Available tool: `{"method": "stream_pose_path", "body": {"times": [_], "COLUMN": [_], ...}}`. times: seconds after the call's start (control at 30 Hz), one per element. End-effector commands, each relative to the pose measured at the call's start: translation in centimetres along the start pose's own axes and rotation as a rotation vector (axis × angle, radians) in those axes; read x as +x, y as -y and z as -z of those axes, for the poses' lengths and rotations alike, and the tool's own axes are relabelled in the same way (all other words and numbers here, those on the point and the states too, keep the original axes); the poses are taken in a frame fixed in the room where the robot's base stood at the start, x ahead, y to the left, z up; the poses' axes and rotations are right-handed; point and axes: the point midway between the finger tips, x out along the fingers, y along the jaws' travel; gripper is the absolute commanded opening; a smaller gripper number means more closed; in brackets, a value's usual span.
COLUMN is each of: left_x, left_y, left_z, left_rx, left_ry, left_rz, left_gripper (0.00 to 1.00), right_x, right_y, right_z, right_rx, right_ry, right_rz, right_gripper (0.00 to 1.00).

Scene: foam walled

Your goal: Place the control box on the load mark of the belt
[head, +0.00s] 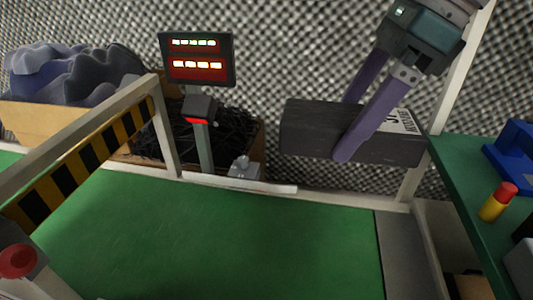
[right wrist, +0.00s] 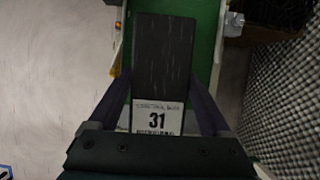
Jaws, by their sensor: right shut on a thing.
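The control box (head: 300,130) is a long dark grey box with a white label at one end. My right gripper (head: 345,128) is shut on it, one purple finger on the near side and the other partly hidden behind. The box is held in the air near the belt's far right end. The right wrist view shows the box (right wrist: 163,55) between the fingers, its label reading 31, with green belt behind it. The belt (head: 220,240) has a bare green surface in the head view. I cannot make out a load mark. My left gripper is not in view.
A striped barrier (head: 85,165) crosses the belt at left. A post with a lit display (head: 197,60) stands behind the belt, beside bins of grey foam (head: 70,75) and black scrap. At right, a green table (head: 455,190) holds a red-and-yellow cylinder (head: 497,203) and a blue object.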

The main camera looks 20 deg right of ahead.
Motion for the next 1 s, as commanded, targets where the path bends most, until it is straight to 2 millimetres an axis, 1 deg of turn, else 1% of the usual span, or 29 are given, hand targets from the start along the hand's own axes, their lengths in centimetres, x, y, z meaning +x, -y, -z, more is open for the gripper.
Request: {"method": "stream_pose_path", "body": {"times": [0.03,0.2,0.33,0.4,0.5,0.67,0.77,1.0], "left_x": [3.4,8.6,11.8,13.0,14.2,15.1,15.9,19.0], "left_y": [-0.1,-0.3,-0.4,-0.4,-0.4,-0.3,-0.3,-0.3], "left_z": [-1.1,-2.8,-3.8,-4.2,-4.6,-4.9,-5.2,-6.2], "left_rx": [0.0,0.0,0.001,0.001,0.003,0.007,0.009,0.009], "left_ry": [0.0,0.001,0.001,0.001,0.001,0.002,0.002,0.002], "left_rz": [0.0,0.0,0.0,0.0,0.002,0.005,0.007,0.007], "left_gripper": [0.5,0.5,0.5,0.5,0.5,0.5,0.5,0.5], "right_x": [3.4,8.4,11.2,12.2,13.0,13.9,15.7,22.3], "right_y": [0.3,1.9,3.1,3.6,4.1,4.5,4.5,4.4], "right_z": [1.7,4.6,6.5,7.3,8.1,8.9,9.7,12.5], "right_rx": [0.103,0.497,0.763,0.878,1.0,1.094,1.108,1.106], "right_ry": [0.001,0.002,0.003,0.003,0.0,-0.002,-0.005,-0.007], "right_rz": [0.044,0.205,0.317,0.364,0.414,0.452,0.455,0.454], "right_gripper": [0.03,0.03,0.03,0.03,0.03,0.03,0.03,0.03]}}
